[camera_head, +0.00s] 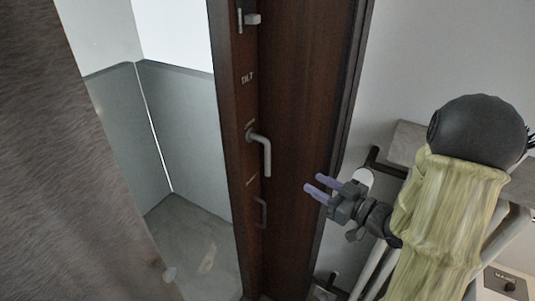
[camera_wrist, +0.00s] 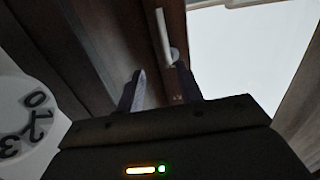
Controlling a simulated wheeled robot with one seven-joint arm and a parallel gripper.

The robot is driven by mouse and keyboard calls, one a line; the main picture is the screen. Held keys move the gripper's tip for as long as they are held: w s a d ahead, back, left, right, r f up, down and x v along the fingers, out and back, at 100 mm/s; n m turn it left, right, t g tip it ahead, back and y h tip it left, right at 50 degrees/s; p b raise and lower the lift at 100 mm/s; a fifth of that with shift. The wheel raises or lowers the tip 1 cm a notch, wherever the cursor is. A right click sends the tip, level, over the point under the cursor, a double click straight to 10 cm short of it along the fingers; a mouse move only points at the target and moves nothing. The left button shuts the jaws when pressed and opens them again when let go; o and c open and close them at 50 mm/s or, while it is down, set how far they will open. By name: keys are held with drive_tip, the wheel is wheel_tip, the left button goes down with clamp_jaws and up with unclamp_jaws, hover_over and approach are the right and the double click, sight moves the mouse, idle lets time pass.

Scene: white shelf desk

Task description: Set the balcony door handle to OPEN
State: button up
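The balcony door (camera_head: 300,120) is a dark brown frame in the middle of the head view. Its grey lever handle (camera_head: 263,152) has its grip hanging downward from a pivot at the upper left. A TILT label (camera_head: 247,78) is above it; smaller marks near the pivot and below it are unreadable. In the wrist view the handle (camera_wrist: 162,38) shows beyond and between the fingers. My gripper (camera_head: 316,185) is open and empty, to the right of and slightly below the handle, apart from it. Its two fingers (camera_wrist: 158,82) also show apart in the wrist view.
A second, smaller handle (camera_head: 261,212) is lower on the frame, and a latch (camera_head: 248,18) is at the top. A brown curtain (camera_head: 80,170) hangs at left. A grey shelf edge (camera_head: 405,145) is at right. A numbered white dial (camera_wrist: 25,120) is left in the wrist view.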

sight(270, 158)
drive_tip(key=shift+s+r+y, duration=0.15)
drive_tip(key=shift+r+y, duration=0.05)
drive_tip(key=shift+y, duration=0.1)
drive_tip(key=shift+s+a, duration=0.1)
drive_tip(key=p+x, duration=0.3)
drive_tip(key=x, duration=1.4)
drive_tip(key=shift+a, duration=0.1)
clamp_jaws()
